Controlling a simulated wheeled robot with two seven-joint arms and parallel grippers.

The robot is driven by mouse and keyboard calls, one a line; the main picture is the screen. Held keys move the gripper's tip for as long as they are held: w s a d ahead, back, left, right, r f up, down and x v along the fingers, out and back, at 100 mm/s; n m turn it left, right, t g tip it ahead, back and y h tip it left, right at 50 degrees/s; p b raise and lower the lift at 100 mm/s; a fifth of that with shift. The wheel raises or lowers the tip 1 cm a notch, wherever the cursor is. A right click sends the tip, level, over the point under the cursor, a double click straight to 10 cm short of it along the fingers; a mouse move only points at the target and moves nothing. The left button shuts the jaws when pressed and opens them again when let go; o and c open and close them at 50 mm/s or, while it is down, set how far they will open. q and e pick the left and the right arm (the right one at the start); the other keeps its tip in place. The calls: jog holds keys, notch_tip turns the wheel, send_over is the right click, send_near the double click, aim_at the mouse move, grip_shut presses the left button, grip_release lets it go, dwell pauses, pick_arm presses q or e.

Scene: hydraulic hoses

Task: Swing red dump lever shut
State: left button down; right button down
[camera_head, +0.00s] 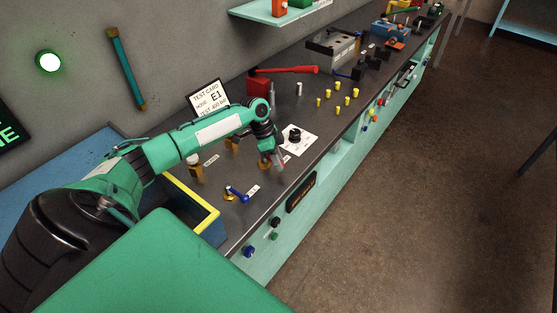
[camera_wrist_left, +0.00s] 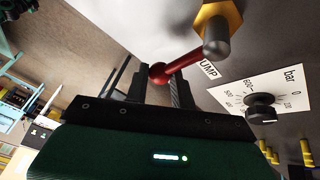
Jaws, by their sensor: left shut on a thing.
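The red dump lever (camera_wrist_left: 183,64) shows in the left wrist view. It runs from a brass hex valve (camera_wrist_left: 218,18) with a grey stem down to a round red knob. My left gripper (camera_wrist_left: 158,84) has its two dark fingers on either side of the knob end and is shut on it. A label by the lever reads "UMP", its start hidden. In the head view my left gripper (camera_head: 276,164) reaches down to the bench, beside a gauge dial card (camera_head: 301,146). There the lever is mostly hidden by the gripper. My right gripper is not in view.
A blue lever (camera_head: 237,193) on a brass valve stands nearer on the dark bench (camera_head: 225,235). A red pump handle (camera_head: 290,70), a test card (camera_head: 209,99) and several yellow caps (camera_head: 337,87) stand farther along. A blue bin with a yellow rim (camera_head: 211,220) is below my left arm.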

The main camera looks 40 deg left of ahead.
pick_arm(q)
jog(key=c, duration=1.2)
grip_release()
jog(key=shift+s+f, duration=0.1)
jog(key=shift+s, duration=0.05)
jog(key=shift+a, duration=0.1)
jog(key=shift+a+r, duration=0.15)
jog(key=shift+r, duration=0.2)
jog(key=b+v, duration=0.3)
jog(key=v, duration=1)
